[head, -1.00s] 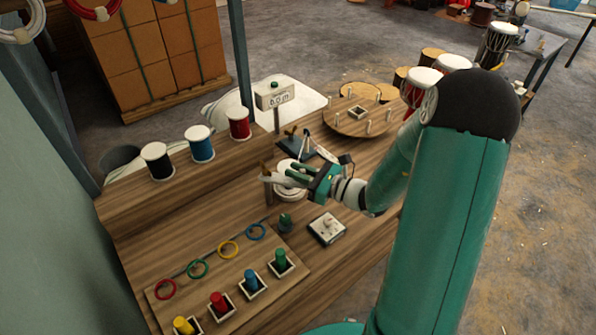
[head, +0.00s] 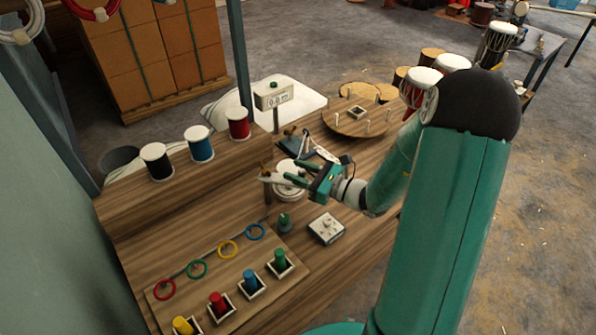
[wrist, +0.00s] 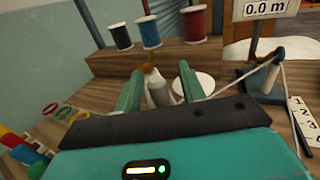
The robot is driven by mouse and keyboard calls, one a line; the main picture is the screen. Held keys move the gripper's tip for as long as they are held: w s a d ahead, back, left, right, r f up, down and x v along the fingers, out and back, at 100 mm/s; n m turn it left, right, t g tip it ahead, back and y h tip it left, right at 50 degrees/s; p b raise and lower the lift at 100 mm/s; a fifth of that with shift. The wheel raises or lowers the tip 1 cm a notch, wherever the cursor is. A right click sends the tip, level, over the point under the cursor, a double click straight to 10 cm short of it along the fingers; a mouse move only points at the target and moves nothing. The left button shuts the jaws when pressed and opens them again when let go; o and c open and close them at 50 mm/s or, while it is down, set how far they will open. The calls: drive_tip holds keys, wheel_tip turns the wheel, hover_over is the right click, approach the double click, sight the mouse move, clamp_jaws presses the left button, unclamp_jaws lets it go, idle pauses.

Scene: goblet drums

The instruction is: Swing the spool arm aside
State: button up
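The spool arm appears to be the pale bar (head: 269,178) by a short post on the bench, beside a white round disc (head: 291,168). In the wrist view a grey-white upright piece (wrist: 157,90), likely part of that arm, stands between my fingers, with a brown knob (wrist: 148,61) behind it. The white disc (wrist: 207,82) is just right of the right finger. My gripper (head: 285,173) is open, its two green fingers (wrist: 160,83) apart on either side of the piece, with small gaps visible. The lower part of the piece is hidden by my gripper.
A "0.0 m" display (head: 272,97) stands behind. A round pegged board (head: 358,117), a dial box (head: 326,228), coloured rings (head: 228,250) and pegs (head: 250,281) are around. A cord (wrist: 236,87) runs right of my gripper.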

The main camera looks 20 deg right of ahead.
drive_tip(key=shift+a, duration=0.15)
drive_tip(key=v, duration=1.3)
drive_tip(key=shift+s+d, duration=0.2)
drive_tip(key=shift+d, duration=0.15)
drive_tip(key=shift+c, duration=0.4)
